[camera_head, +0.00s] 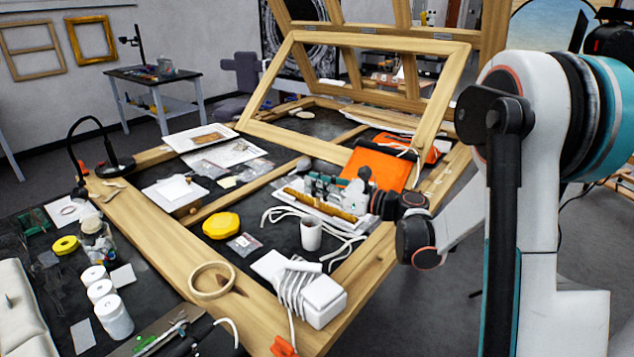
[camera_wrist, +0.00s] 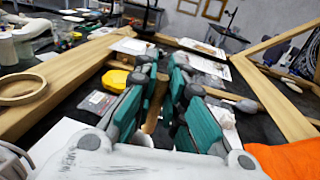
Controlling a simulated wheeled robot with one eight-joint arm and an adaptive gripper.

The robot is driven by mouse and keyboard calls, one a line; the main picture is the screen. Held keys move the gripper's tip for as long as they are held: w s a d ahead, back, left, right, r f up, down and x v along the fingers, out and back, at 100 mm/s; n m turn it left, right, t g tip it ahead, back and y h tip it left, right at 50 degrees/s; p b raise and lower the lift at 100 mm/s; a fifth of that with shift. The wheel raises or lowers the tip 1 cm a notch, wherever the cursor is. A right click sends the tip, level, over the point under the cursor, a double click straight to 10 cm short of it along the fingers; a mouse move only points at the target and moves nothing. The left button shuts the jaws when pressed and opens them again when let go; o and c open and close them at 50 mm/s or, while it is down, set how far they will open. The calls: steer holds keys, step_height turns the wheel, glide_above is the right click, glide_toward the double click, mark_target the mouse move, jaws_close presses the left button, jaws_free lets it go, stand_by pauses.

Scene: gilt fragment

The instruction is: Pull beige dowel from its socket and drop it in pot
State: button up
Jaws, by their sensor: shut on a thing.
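My gripper (camera_head: 318,186), with teal and grey fingers, is low over a long gilt fragment (camera_head: 333,208) on a white sheet. The wrist view shows the gripper (camera_wrist: 165,68) from behind, with a strip of the brown-gold fragment (camera_wrist: 152,115) below and between the fingers. It is shut on a thin thing, taken to be the beige dowel, which the fingers hide. I cannot tell whether the dowel is still in its socket. The pot, a white cup (camera_head: 311,233), stands upright in front of the fragment; I cannot see inside it.
A yellow lump (camera_head: 221,225) and a small bag (camera_head: 244,243) lie left of the cup. White cord (camera_head: 345,246) loops around the cup's right side. A wooden frame (camera_head: 165,237) borders the work area.

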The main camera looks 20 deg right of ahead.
steer(key=shift+f+b, duration=0.65)
steer(key=shift+f, duration=0.7)
steer(key=o, duration=0.8)
steer(key=shift+s+d, duration=0.1)
steer(key=v, duration=1.2)
steer(key=shift+r, duration=0.1)
